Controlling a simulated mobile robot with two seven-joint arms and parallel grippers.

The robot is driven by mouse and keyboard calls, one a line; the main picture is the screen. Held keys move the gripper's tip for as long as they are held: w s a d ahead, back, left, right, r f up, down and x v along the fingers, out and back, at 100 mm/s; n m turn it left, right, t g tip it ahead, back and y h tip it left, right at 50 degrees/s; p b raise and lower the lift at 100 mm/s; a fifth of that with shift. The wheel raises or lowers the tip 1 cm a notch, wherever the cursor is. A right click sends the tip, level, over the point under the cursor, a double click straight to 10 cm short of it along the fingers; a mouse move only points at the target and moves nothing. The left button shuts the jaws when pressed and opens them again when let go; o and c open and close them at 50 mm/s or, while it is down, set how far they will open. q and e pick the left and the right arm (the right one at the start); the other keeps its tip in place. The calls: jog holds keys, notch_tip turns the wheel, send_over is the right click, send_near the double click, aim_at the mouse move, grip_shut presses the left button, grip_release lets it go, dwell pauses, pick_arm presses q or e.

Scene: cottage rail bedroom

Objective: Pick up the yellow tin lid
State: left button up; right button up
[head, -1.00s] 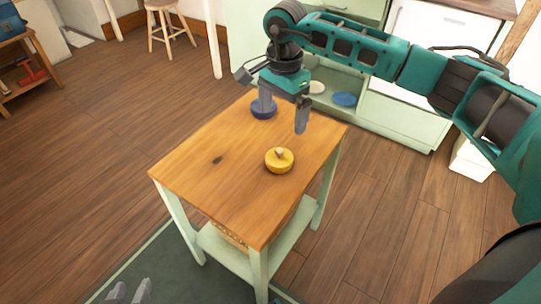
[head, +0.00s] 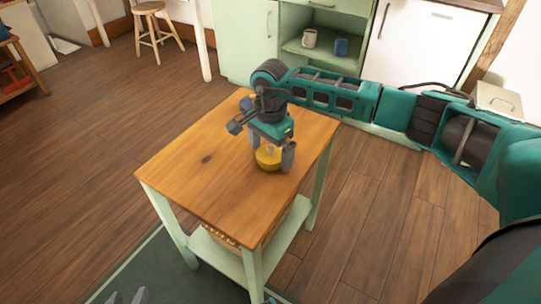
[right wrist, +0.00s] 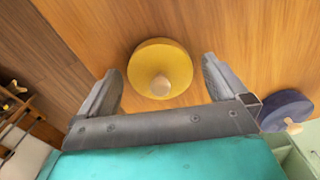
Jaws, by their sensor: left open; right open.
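The yellow tin lid (head: 268,158) is a round disc with a pale wooden knob, lying on the wooden top of the small table (head: 190,170). My right gripper (head: 271,163) is directly over it, fingers pointing down on either side of the lid. In the right wrist view, the lid (right wrist: 160,68) lies between and just beyond the open fingers of the gripper (right wrist: 162,82), with a gap on both sides. My left gripper (head: 127,297) shows only at the bottom left edge, open and empty.
A dark blue lid with a pale knob (right wrist: 287,111) lies near the table's edge in the right wrist view. A green cabinet (head: 250,45) holding two mugs stands behind the table. A stool (head: 155,28) stands further back. The table's left part is clear.

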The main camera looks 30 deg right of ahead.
jog(key=c, duration=1)
jog(key=shift+r, duration=0.15)
jog(key=shift+c, duration=0.2)
